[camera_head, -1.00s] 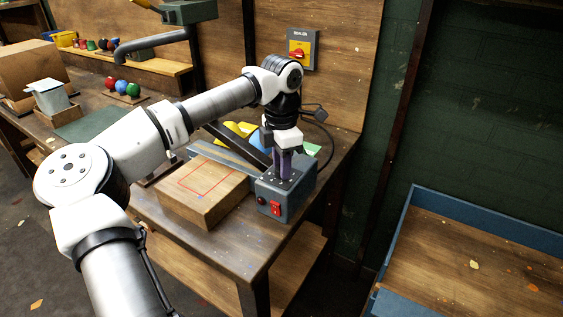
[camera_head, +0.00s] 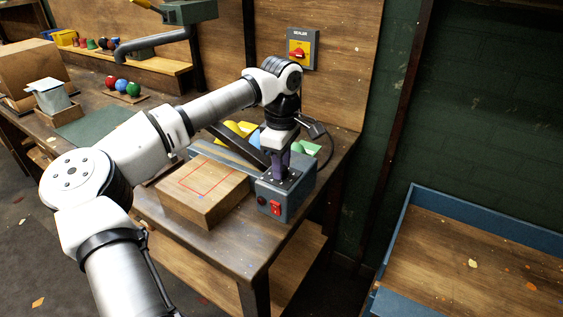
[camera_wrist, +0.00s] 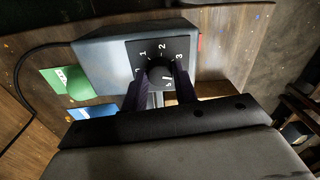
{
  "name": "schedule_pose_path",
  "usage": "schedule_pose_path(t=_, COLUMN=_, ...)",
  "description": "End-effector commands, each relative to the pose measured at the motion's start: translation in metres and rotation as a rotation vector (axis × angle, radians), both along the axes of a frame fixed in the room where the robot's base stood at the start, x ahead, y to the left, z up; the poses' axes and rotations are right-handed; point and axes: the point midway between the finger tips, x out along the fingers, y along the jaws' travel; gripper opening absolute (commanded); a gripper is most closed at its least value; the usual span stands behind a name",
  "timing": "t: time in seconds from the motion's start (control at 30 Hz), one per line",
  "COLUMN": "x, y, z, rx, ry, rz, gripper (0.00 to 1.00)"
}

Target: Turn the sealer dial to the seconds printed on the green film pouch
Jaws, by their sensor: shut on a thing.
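The sealer (camera_head: 290,204) is a blue-grey box at the table's right corner; its top also shows in the wrist view (camera_wrist: 100,52). On it is a black dial plate (camera_wrist: 184,45) with white numbers; 1, 2 and 3 are readable. My gripper (camera_head: 281,172) points down over it, its fingers shut on the dark dial knob (camera_wrist: 159,72). I cannot tell where the knob's pointer stands. The green film pouch (camera_head: 314,148) lies behind the sealer. In the wrist view the green pouch (camera_wrist: 58,83) shows a small white label, too small to read.
A blue pouch (camera_wrist: 92,112) lies beside the green one, with yellow ones (camera_head: 232,128) further left. The sealer's dark arm (camera_head: 240,146) and a wooden block (camera_head: 203,196) are left of the box. A black cable (camera_head: 330,150) runs behind. A red wall switch (camera_head: 298,53) is above.

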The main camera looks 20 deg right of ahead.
Motion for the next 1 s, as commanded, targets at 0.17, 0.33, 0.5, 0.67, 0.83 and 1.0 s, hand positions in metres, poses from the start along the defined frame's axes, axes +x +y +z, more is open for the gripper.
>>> schedule_pose_path(t=0.17, x=0.0007, y=-0.0007, z=0.0019, rx=-0.004, ry=-0.004, rz=-0.059, gripper=0.06)
schedule_pose_path(t=0.33, x=0.0008, y=-0.0006, z=0.0019, rx=-0.004, ry=-0.004, rz=-0.086, gripper=0.06)
schedule_pose_path(t=0.5, x=0.0008, y=-0.0006, z=0.0018, rx=-0.003, ry=-0.004, rz=-0.092, gripper=0.06)
schedule_pose_path(t=0.67, x=0.0009, y=-0.0006, z=0.0018, rx=-0.003, ry=-0.004, rz=-0.092, gripper=0.06)
schedule_pose_path(t=0.83, x=0.0008, y=-0.0005, z=0.0017, rx=-0.003, ry=-0.004, rz=-0.092, gripper=0.39)
schedule_pose_path(t=1.0, x=0.0004, y=-0.0003, z=0.001, rx=-0.001, ry=-0.003, rz=-0.092, gripper=0.5)
